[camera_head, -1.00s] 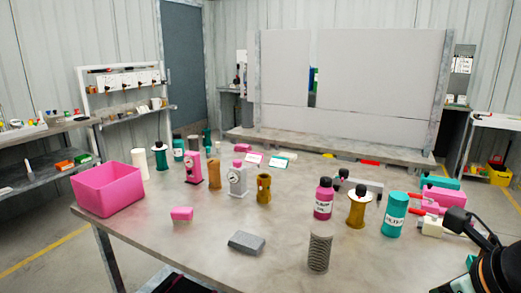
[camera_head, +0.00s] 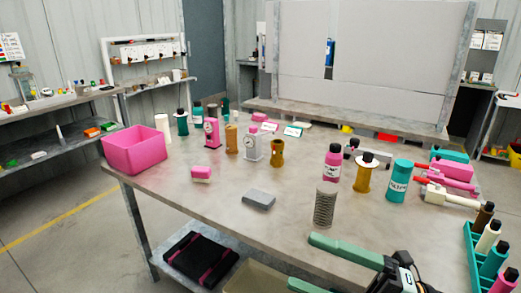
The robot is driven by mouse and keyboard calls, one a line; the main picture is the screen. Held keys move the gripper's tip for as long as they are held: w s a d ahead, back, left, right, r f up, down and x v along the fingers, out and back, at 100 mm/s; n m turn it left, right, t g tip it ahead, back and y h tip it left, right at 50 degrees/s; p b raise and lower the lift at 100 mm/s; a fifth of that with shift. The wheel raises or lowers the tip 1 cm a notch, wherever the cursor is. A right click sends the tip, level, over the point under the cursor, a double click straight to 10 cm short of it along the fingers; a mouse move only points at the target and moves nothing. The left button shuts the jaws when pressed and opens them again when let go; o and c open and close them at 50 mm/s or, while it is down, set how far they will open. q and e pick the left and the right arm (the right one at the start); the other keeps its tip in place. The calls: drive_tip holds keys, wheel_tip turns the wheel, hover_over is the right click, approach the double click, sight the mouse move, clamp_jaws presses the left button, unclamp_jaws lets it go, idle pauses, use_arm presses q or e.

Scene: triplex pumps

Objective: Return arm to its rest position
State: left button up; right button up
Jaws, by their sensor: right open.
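My right gripper (camera_head: 302,260) comes in at the bottom right of the head view. Its two long green fingers point left and are spread apart with nothing between them. It is near the front edge of the grey table (camera_head: 220,210), and its black body is partly cut off by the bottom of the picture. The closest object is a grey ribbed cylinder (camera_head: 325,205), standing upright behind the upper finger and apart from it. My left gripper is not in view.
A pink bin (camera_head: 135,150) stands at the table's left end. Several bottles, including a teal one (camera_head: 398,181), stand at the right. A teal rack (camera_head: 474,255) of bottles is at the right edge. A grey block (camera_head: 258,198) lies near the front. The front left tabletop is mostly clear.

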drive_tip(key=w+d+f+m+t+h, duration=0.25)
drive_tip(key=f+m+h, duration=0.25)
drive_tip(key=f+m, duration=0.25)
drive_tip(key=w+d+f+m+t+h, duration=0.2)
drive_tip(key=d+f+m+t+h, duration=0.15)
drive_tip(key=f+m, duration=0.35)
drive_tip(key=w+d+f+m+t+h, duration=0.2)
drive_tip(key=f+m+t+h, duration=0.3)
drive_tip(key=m, duration=0.3)
drive_tip(key=s+a+f+m+g+h, duration=0.1)
drive_tip(key=s+a+f+m+g, duration=0.15)
drive_tip(key=s+f+g, duration=0.55)
drive_tip(key=s+a+f+m+g+h, duration=0.15)
drive_tip(key=s+f+m, duration=0.35)
drive_tip(key=f, duration=0.7)
use_arm(q)
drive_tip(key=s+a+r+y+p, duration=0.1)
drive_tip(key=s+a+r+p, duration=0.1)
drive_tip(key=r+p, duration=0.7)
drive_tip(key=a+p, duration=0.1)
drive_tip(key=p, duration=0.3)
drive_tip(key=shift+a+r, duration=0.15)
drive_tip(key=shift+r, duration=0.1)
use_arm(e)
drive_tip(key=s+d+r+h, duration=0.1)
drive_tip(key=d+r, duration=0.3)
drive_tip(key=r, duration=0.6)
drive_tip(key=shift+s+d+n+t, duration=0.25)
drive_tip(key=shift+s+n+t, duration=0.1)
drive_tip(key=shift+n, duration=0.05)
